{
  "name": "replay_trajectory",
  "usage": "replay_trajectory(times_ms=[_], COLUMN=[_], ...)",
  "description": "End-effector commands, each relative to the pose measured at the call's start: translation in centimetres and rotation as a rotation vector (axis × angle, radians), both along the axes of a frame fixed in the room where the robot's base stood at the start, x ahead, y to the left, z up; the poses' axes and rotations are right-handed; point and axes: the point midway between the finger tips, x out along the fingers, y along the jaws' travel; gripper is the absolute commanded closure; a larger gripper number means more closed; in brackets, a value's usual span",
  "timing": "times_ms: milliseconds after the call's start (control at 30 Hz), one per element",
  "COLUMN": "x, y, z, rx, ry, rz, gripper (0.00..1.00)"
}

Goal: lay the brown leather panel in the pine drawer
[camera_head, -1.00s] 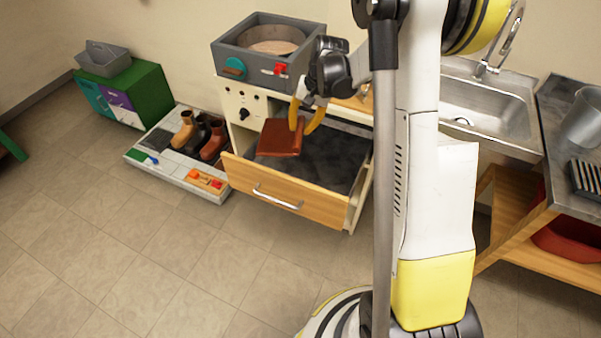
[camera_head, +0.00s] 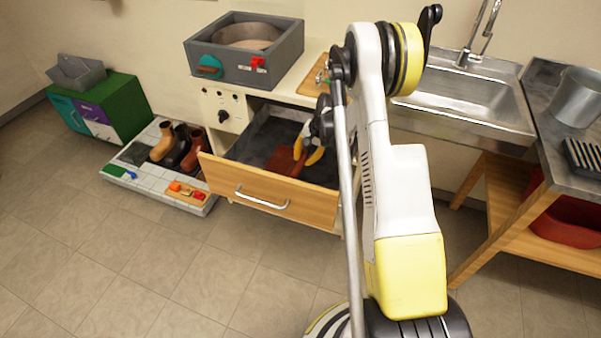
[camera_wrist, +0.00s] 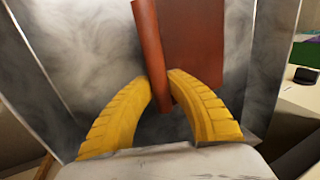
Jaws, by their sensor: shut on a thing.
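The brown leather panel (camera_head: 285,160) is inside the open pine drawer (camera_head: 262,205), low against its dark grey lining. My gripper (camera_head: 306,155) reaches down into the drawer and is shut on the panel's edge. In the wrist view the yellow fingers (camera_wrist: 161,85) pinch a folded or rolled strip of the panel (camera_wrist: 195,45), whose flat part spreads beyond it over the grey lining. The drawer front hides part of the panel in the head view. I cannot tell whether the panel fully rests on the drawer floor.
A grey box with a round basin (camera_head: 245,50) stands on the cabinet above the drawer. Boots (camera_head: 178,145) stand on a tiled tray (camera_head: 150,178) to the left. A sink (camera_head: 465,100) and a metal-topped bench (camera_head: 550,125) are to the right. The floor in front is clear.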

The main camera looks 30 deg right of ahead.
Motion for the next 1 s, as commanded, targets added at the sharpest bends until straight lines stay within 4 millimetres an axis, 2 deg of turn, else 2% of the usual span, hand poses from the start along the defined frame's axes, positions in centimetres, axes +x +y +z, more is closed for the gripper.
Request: replay_trajectory(times_ms=[33,167,333,667,700,1000], x=[0.0,0.0,0.0,0.0,0.0,0.0], y=[0.0,0.0,0.0,0.0,0.0,0.0], z=[-1.0,-2.3,-4.7,-4.9,-4.8,-4.7], rx=[0.0,0.0,0.0,0.0,0.0,0.0], ry=[0.0,0.0,0.0,0.0,0.0,0.0], rz=[0.0,0.0,0.0,0.001,0.001,0.001], gripper=[1.0,1.0,1.0,1.0,0.74,0.74])
